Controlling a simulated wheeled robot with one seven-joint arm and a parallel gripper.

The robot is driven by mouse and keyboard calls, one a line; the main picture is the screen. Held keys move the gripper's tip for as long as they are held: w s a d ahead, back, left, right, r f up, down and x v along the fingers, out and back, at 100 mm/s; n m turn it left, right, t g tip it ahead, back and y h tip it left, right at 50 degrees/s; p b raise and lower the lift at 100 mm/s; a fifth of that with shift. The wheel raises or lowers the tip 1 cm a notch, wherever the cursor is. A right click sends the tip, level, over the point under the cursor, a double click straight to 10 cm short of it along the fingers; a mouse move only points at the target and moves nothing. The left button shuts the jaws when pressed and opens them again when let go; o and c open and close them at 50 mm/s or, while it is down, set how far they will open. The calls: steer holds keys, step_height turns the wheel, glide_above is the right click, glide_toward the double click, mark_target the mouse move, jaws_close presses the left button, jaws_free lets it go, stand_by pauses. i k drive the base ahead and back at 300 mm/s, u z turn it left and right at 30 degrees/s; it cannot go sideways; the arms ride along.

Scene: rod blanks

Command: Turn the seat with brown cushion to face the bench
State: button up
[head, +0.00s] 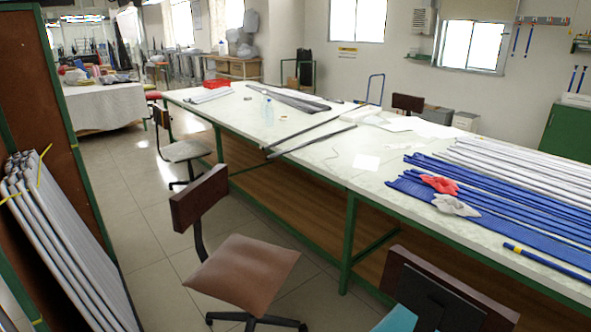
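The seat with the brown cushion (243,272) stands on the tiled floor in the lower middle of the head view. Its dark brown backrest (199,197) rises at the cushion's far left side, on a dark post. The front of the cushion points toward the lower right, slantwise to the bench. The bench (317,168) is long, with a pale top and green frame, to the right of and behind the seat. A strip of floor shows between them. The seat's dark base is partly cut off by the bottom edge. My gripper is not in view.
Another chair (447,288) with a teal cushion stands at lower right, close to the bench. A grey-cushioned chair (184,151) stands farther back. A rack of grey rods (66,240) leans at left. Open floor (160,255) lies between rack and seat.

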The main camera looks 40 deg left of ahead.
mark_target(246, 275)
steer(key=u, duration=2.05)
steer(key=i, duration=2.35)
steer(key=u, duration=0.25)
